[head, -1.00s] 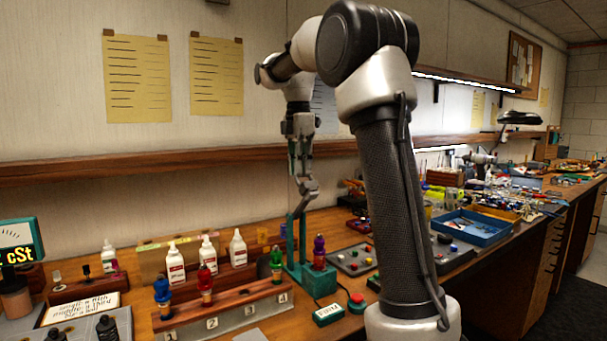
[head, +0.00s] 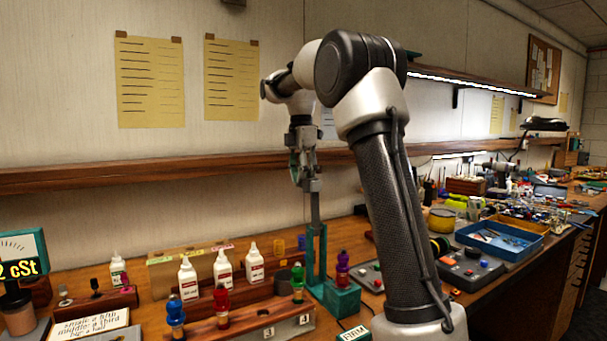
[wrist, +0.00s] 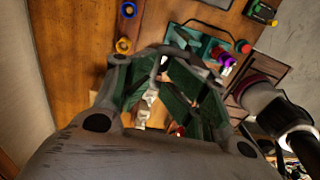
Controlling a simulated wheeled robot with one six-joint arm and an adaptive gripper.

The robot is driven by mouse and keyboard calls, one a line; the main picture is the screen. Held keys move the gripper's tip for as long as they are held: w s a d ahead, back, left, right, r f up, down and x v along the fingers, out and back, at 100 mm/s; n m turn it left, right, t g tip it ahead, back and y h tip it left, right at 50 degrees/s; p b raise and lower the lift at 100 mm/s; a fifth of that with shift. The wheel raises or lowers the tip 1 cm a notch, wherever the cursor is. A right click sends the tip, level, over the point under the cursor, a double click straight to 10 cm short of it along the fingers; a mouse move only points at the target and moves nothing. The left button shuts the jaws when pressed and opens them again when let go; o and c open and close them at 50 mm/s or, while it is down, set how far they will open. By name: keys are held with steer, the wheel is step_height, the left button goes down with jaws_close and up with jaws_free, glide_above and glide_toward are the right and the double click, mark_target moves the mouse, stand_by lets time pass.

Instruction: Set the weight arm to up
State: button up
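The weight arm is a grey bar (head: 315,207) on a teal post (head: 317,255) with a teal base (head: 341,299). In the head view the bar stands nearly upright above the post, its upper end next to my gripper (head: 303,177). The teal base shows at the top of the wrist view (wrist: 187,38), beyond my gripper (wrist: 165,62). My fingers have green inner faces and point down. Whether they are apart, shut or touching the bar is unclear. The join between fingers and bar is partly hidden.
A wooden rack with numbered slots (head: 262,329) holds coloured stoppered bottles in front of the post. White bottles (head: 222,267) stand behind it. A viscosity display (head: 18,262) is at left. A grey button box (head: 468,270) and blue tray (head: 500,240) are at right. A shelf (head: 130,175) runs behind.

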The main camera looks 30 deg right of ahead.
steer(key=shift+s+f, duration=0.1)
steer(key=shift+f, duration=0.35)
steer(key=w+r, duration=0.1)
steer(key=w, duration=0.8)
steer(key=shift+a+r, duration=0.15)
steer(key=shift+r, duration=0.05)
stand_by(0.7)
steer(key=s+r+m, duration=0.1)
steer(key=s, duration=0.2)
steer(key=s+a+r+m, duration=0.1)
steer(key=s, duration=0.1)
steer(key=s+r+m+t, duration=0.1)
steer(key=s+r+m, duration=0.1)
steer(key=s, duration=0.1)
steer(key=shift+s+a, duration=0.2)
steer(key=shift+s, duration=0.15)
steer(key=s+a+m+t, duration=0.1)
steer(key=s+m, duration=0.4)
steer(key=s, duration=0.8)
steer(key=s+f+m+t, duration=0.1)
steer(key=s+f+m, duration=0.3)
steer(key=s+f, duration=0.3)
steer(key=s+a+f+m+t, duration=0.1)
steer(key=s+f+m, duration=0.4)
steer(key=s, duration=0.8)
step_height(320, 180, down, 2)
steer(key=shift+a+f+t, duration=0.1)
steer(key=shift+a+t, duration=0.2)
steer(key=shift+t, duration=0.2)
